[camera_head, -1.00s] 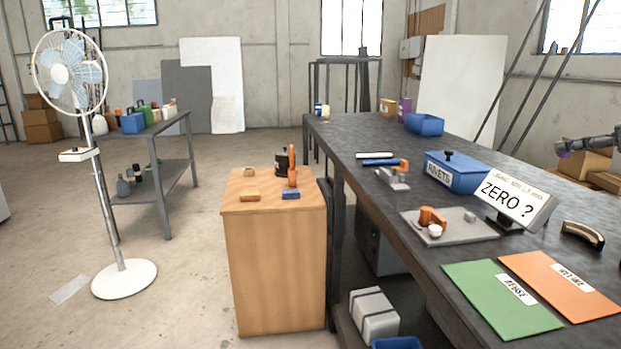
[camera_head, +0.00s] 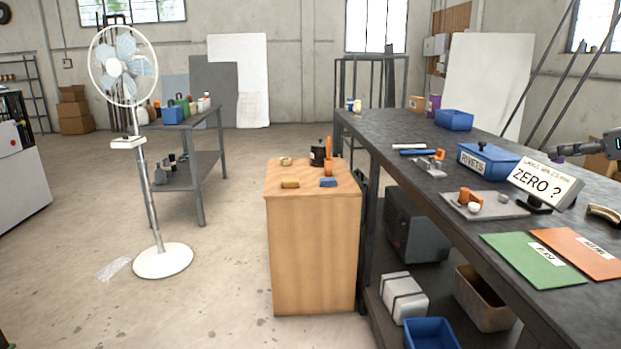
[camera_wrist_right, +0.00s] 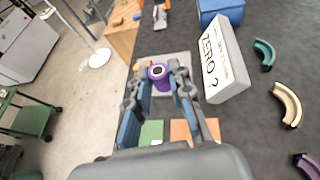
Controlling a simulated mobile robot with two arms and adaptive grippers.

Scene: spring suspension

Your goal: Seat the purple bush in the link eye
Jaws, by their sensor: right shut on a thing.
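My right gripper (camera_wrist_right: 160,73) is shut on the purple bush (camera_wrist_right: 157,84), a short cylinder with a dark hole in its top face. In the head view my right gripper (camera_head: 562,156) is small at the right edge, above the bench, with a bit of purple at its tip. A grey plate (camera_head: 515,209) on the bench carries an orange block (camera_head: 470,197) and pale round parts; the bush partly hides this plate in the wrist view. I cannot tell which part is the link eye. My left gripper is not in view.
The tilted ZERO sign (camera_head: 545,184) stands close beside the grey plate, with a blue rivets box (camera_head: 487,163) behind it. Green (camera_head: 532,261) and orange (camera_head: 580,250) folders lie in front. Curved pieces (camera_wrist_right: 287,104) lie on the bench. A wooden cabinet (camera_head: 315,240) stands left of the bench.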

